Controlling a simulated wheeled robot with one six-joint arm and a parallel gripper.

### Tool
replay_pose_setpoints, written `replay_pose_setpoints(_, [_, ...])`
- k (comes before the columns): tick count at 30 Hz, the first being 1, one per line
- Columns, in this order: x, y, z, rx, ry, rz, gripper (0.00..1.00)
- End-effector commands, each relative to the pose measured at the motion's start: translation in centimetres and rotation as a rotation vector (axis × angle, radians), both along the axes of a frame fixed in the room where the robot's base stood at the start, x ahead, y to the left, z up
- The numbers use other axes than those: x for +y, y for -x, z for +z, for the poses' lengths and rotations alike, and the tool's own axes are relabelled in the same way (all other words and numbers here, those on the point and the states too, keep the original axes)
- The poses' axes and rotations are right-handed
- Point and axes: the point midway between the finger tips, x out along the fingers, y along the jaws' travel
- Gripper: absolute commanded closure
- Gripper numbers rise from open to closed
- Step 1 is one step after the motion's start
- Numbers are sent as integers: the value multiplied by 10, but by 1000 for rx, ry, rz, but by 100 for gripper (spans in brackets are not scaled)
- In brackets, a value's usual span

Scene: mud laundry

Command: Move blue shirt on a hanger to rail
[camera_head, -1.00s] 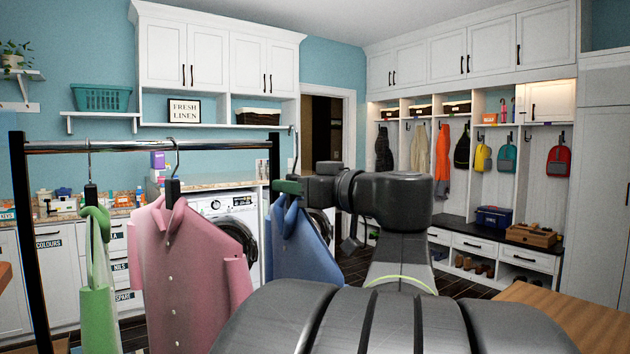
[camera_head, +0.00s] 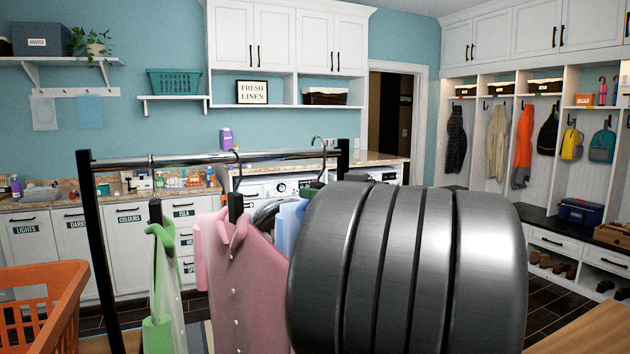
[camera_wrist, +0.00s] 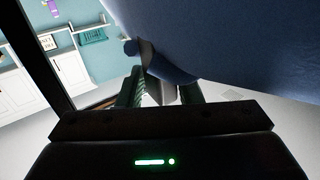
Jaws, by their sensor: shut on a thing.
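The blue shirt (camera_head: 288,225) shows as a narrow strip right of the pink shirt in the head view; my arm hides the rest. In the wrist view its dark blue cloth (camera_wrist: 235,40) fills the upper right. My gripper (camera_wrist: 162,85) is shut on its hanger, close below the cloth. A hanger hook (camera_head: 318,142) stands up at the right part of the metal rail (camera_head: 200,158), left of the right post. I cannot tell whether it rests on the rail. The gripper is mostly hidden in the head view.
A pink shirt (camera_head: 240,285) and a green shirt (camera_head: 163,290) hang on the rail to the left. An orange basket (camera_head: 40,300) stands at the lower left. A counter with washing machines (camera_head: 285,188) lies behind the rail. A wooden surface (camera_head: 580,332) is at the lower right.

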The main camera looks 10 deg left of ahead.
Motion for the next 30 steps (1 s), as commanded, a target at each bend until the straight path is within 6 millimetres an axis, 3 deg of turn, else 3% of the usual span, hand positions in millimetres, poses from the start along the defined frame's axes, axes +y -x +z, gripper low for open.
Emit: replay_pose_setpoints(30, [43,-63,-2,-1,-1,1,100])
